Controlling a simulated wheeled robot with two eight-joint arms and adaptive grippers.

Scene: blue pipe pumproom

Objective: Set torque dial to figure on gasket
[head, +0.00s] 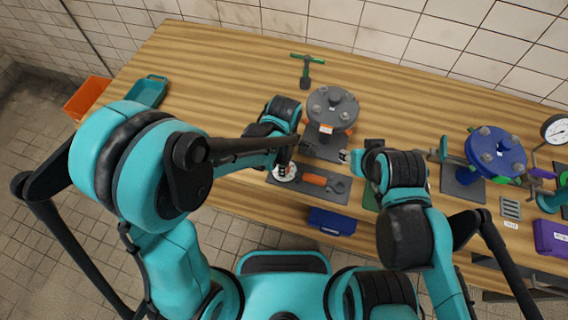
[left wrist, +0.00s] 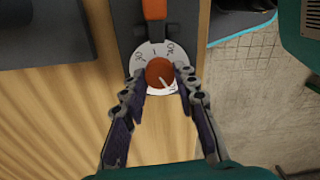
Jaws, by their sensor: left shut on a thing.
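The torque dial (head: 285,173) is a round white plate at the left end of a dark strip with an orange-handled wrench (head: 315,180). My left gripper (left wrist: 165,95) is shut on the knob, one finger on each side. The grey flange (head: 332,108) stands behind, with a small white label (head: 325,129); no gasket figure is legible. My right gripper (head: 347,157) hangs right of the flange base; its jaw state is unclear.
A blue flange (head: 496,151), gauge (head: 556,129) and purple box (head: 551,237) are at the right. A blue box (head: 332,221) sits at the front edge. The table's back left is clear.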

